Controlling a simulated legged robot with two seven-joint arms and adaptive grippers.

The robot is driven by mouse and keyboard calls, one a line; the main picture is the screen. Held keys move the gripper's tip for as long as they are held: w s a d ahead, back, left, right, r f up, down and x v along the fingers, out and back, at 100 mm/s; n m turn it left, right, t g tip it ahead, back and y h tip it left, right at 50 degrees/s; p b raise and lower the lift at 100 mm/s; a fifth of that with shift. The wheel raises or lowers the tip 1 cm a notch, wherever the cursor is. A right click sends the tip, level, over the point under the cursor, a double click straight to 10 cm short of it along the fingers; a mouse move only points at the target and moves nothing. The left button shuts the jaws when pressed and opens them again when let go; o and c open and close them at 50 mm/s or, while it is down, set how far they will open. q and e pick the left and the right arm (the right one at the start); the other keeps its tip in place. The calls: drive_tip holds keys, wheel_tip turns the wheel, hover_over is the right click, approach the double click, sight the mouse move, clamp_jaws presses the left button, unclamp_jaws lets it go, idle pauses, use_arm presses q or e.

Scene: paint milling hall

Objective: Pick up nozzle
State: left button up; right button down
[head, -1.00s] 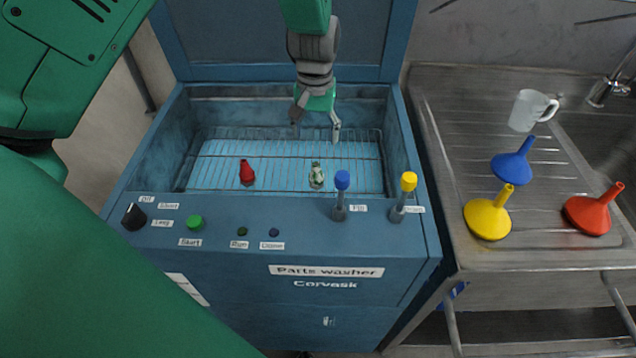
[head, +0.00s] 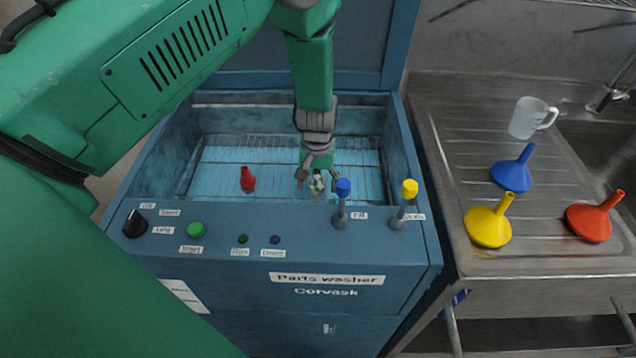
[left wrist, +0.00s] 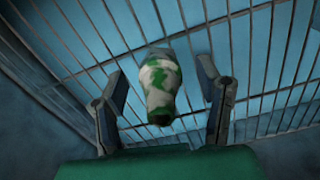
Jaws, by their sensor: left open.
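The nozzle (head: 317,184), mottled green and white, is in the parts washer basin over the wire rack. In the left wrist view the nozzle (left wrist: 159,86) lies between my two open fingers, with a gap on either side. My left gripper (head: 318,178) points down at it, and the gripper also shows in the left wrist view (left wrist: 163,105). Whether the fingers reach down to the nozzle's level I cannot tell. A red nozzle-like piece (head: 247,178) stands on the rack to the left. My right gripper is not in view.
The washer's front panel (head: 290,240) carries knobs, a blue-capped valve (head: 342,200) and a yellow-capped valve (head: 405,203) close to the gripper. On the drainboard at right are a blue funnel (head: 513,172), a yellow funnel (head: 488,225), a red funnel (head: 592,219) and a jug (head: 528,117).

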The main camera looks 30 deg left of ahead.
sight(317, 171)
use_arm(q)
drive_tip(key=shift+f, duration=0.4)
drive_tip(key=c, duration=1.2)
drive_tip(key=shift+c, duration=0.2)
wheel_tip(317, 171, up, 10)
drive_tip(key=shift+r, duration=0.1)
